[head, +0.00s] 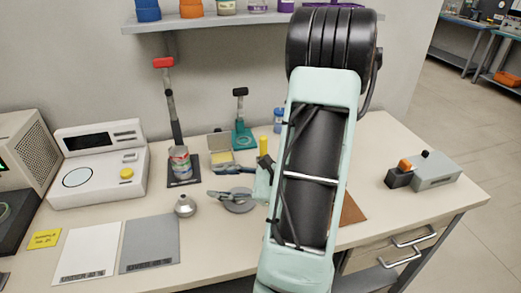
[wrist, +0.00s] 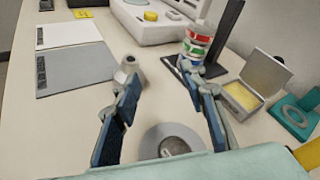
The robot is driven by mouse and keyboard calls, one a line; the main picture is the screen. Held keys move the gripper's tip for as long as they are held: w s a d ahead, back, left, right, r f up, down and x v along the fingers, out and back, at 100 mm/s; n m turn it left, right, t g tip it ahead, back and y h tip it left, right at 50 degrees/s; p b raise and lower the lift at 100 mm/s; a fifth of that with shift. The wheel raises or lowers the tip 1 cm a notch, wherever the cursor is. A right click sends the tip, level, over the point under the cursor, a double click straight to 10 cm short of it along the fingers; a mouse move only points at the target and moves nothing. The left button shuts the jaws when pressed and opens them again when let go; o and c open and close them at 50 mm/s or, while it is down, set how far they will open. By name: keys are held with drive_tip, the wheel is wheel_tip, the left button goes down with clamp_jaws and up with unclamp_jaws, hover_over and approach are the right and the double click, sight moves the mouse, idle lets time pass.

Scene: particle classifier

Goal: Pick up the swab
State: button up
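I cannot pick out the swab with certainty. An open grey tin (wrist: 255,88) holds a flat yellow pad (wrist: 242,97); the tin also shows in the head view (head: 219,142). A round grey dish (wrist: 150,145) lies on the table with a paler, unclear centre, and shows in the head view (head: 240,207). My gripper (wrist: 165,103) is open with nothing between its blue-padded fingers. In the head view my gripper (head: 213,182) is low over the table, left of my forearm, which hides part of the table.
A small metal funnel-shaped piece (wrist: 130,70) stands near the left finger. A stack of coloured rolls (wrist: 197,42) stands by a dark post. A teal stand (head: 242,135) and yellow cylinder (head: 263,145) are behind my gripper. Grey and white sheets lie left.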

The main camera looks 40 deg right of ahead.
drive_tip(key=s+d+r+m+t+h, duration=0.1)
drive_tip(key=s+d+m+t+h, duration=0.1)
drive_tip(key=d+m+t+h, duration=0.35)
drive_tip(key=m+h, duration=0.5)
drive_tip(key=m, duration=0.3)
approach(266, 145)
drive_tip(key=w+a, duration=0.1)
drive_tip(key=shift+g, duration=0.35)
drive_tip(key=x, duration=0.4)
drive_tip(key=shift+w+d+r+p, duration=0.15)
drive_tip(key=shift+w+r+p, duration=0.15)
drive_tip(key=shift+w, duration=0.1)
drive_tip(key=x, duration=0.5)
drive_tip(key=shift+w+d, duration=0.25)
drive_tip(key=shift+d, duration=0.2)
clamp_jaws()
